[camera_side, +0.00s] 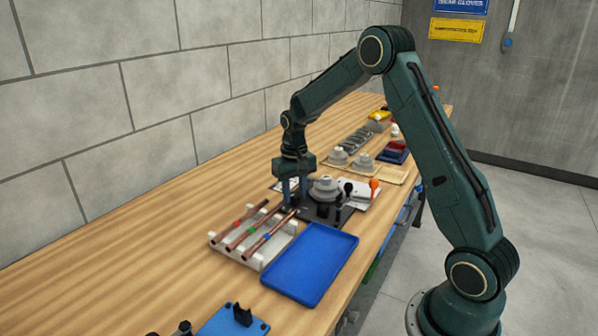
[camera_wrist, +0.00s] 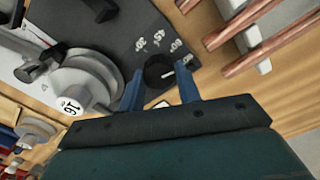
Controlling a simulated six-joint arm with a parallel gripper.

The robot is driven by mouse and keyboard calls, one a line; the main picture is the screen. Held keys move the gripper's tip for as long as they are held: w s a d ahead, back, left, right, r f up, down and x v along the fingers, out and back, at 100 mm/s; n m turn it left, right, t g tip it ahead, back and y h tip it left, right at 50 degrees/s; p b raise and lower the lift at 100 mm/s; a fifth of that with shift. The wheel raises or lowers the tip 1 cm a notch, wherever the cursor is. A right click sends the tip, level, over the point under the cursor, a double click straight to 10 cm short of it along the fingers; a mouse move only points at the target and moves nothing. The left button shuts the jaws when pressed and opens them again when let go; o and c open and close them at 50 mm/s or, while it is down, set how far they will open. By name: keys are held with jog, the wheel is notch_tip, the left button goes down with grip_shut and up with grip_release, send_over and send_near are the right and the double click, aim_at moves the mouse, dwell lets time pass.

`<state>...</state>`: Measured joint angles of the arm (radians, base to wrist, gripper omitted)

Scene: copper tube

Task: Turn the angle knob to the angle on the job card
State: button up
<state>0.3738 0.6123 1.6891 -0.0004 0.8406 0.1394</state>
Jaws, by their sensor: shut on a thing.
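The round black angle knob (camera_wrist: 158,72) sits on the dark base plate (camera_wrist: 110,30) of the bender, with a white pointer line toward the right in the wrist view. White angle marks (camera_wrist: 158,37) are printed beside it; 30, 45 and 60 seem readable, and another mark is at the right. My gripper (camera_wrist: 159,76) has its blue fingers on either side of the knob, shut on it. In the side view my gripper (camera_side: 294,199) is down at the plate and hides the knob. I cannot make out a readable job card in either view.
The grey bending wheel (camera_wrist: 85,80) marked 16 is close beside my gripper. Copper tubes (camera_side: 246,228) lie on a white rack (camera_side: 222,242) nearby. A blue tray (camera_side: 312,262) is at the front. Grey dies (camera_side: 362,160) and a red-and-blue bin (camera_side: 394,152) stand farther back.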

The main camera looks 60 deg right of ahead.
aim_at(295, 194)
jog(key=shift+m, duration=1.6)
jog(key=o, duration=1)
jog(key=shift+c, duration=0.2)
jog(key=shift+r, duration=0.15)
notch_tip(295, 194, up, 14)
jog(key=shift+f, duration=0.2)
jog(key=shift+s, duration=0.1)
